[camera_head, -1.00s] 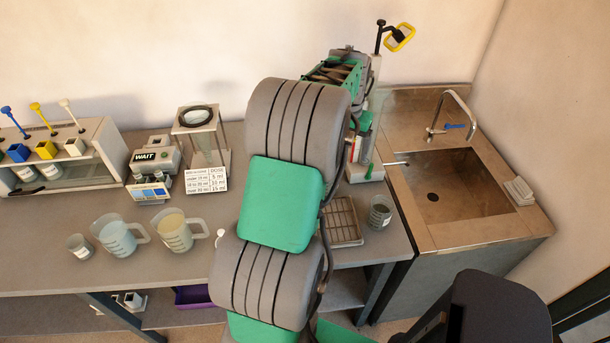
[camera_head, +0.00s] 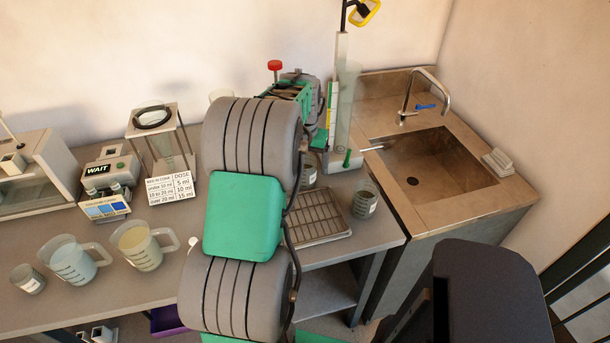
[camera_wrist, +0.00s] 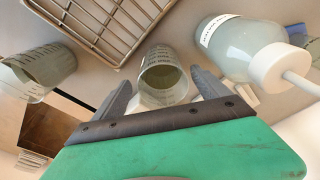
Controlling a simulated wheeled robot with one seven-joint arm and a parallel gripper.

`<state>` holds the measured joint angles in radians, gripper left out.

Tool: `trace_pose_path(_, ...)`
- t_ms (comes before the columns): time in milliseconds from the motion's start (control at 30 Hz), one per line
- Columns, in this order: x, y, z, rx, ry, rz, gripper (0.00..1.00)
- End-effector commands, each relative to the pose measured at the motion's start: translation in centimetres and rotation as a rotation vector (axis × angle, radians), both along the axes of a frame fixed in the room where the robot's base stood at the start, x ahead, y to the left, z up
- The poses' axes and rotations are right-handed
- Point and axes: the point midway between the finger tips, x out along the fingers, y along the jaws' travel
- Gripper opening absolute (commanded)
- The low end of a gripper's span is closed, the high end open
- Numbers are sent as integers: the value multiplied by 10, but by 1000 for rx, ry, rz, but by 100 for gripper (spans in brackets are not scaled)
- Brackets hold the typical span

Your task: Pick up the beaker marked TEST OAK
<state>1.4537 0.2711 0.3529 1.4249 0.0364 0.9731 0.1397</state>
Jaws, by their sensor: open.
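In the wrist view my gripper (camera_wrist: 160,80) is open, with one finger on each side of a clear graduated beaker (camera_wrist: 165,78). I cannot tell whether the fingers touch it. A beaker behind the rack, partly hidden by my arm, shows in the head view (camera_head: 308,168) and looks like the same one. A second beaker (camera_head: 366,200) with a white label stands at the bench's right end; a similar one lies left in the wrist view (camera_wrist: 42,70). A small labelled beaker (camera_head: 28,279) stands far left. No beaker label is legible. My arm hides the gripper in the head view.
A wire rack (camera_head: 318,217) lies in front of the beaker. A white-capped bottle (camera_wrist: 238,48) is close to the right finger. A tall stand (camera_head: 340,110) rises behind, beside the sink (camera_head: 440,170). Two jugs (camera_head: 72,262) (camera_head: 140,246) stand left.

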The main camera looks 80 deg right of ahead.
Motion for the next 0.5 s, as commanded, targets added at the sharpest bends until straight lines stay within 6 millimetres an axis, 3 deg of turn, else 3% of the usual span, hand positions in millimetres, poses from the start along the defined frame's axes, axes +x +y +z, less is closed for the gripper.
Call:
trace_pose_path(233, 4, -2, -41, 2, 0, 0, 85)
trace_pose_path(500, 4, -3, -46, 0, 0, 0, 84)
